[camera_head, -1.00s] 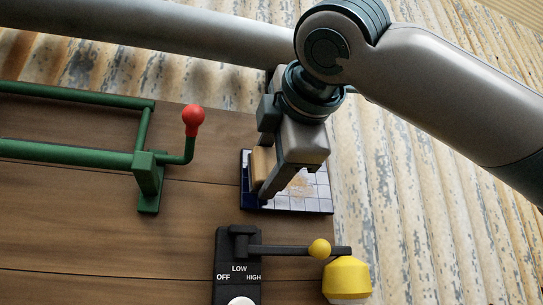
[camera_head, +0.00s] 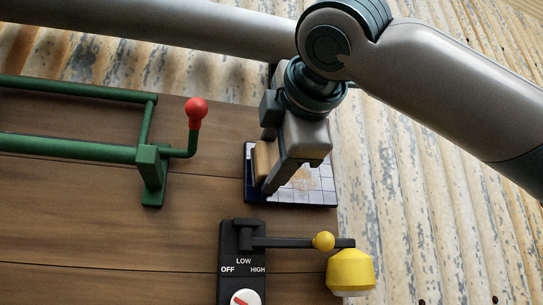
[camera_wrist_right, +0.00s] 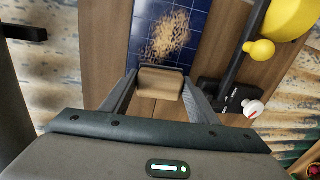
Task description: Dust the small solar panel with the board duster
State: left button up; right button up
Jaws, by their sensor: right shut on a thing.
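The small solar panel (camera_head: 322,186) is a dark blue, white-lined tile lying on the wooden table, partly hidden behind my right gripper in the head view. A tan dust patch (camera_head: 304,179) lies on it and shows clearly in the right wrist view (camera_wrist_right: 170,36). My right gripper (camera_head: 270,180) is shut on the board duster (camera_head: 262,160), a wooden block at the panel's left side. The wrist view shows the duster (camera_wrist_right: 160,82) between the two fingers, at the panel's end. Whether it touches the panel I cannot tell. My left gripper is not in view.
A green frame with a red-knobbed crank (camera_head: 196,112) stands left of the panel. A black switch box (camera_head: 242,254) marked OFF, LOW, HIGH, with a bar carrying a yellow knob (camera_head: 323,241), stands just below it. A yellow weight (camera_head: 350,270) is at the bar's end.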

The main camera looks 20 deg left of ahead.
aim_at(321, 178)
jog(key=shift+p+x, duration=0.3)
jog(key=shift+x, duration=0.45)
dwell(0.3)
jog(key=shift+w+d, duration=0.45)
jog(key=shift+d, duration=0.35)
jog(key=shift+w+d, duration=0.5)
jog(key=shift+d, duration=0.3)
jog(key=shift+w+d+p, duration=0.3)
jog(key=shift+w+d, duration=0.25)
jog(key=shift+d, duration=0.2)
jog(key=shift+w+d+p, duration=0.3)
jog(key=shift+w+d, duration=0.3)
jog(key=shift+d, duration=0.1)
jog(key=shift+w+d+p, duration=0.3)
jog(key=shift+w+d, duration=0.2)
jog(key=shift+d, duration=0.25)
jog(key=shift+w+d+p, duration=0.25)
jog(key=shift+w+d, duration=0.3)
jog(key=shift+d, duration=0.2)
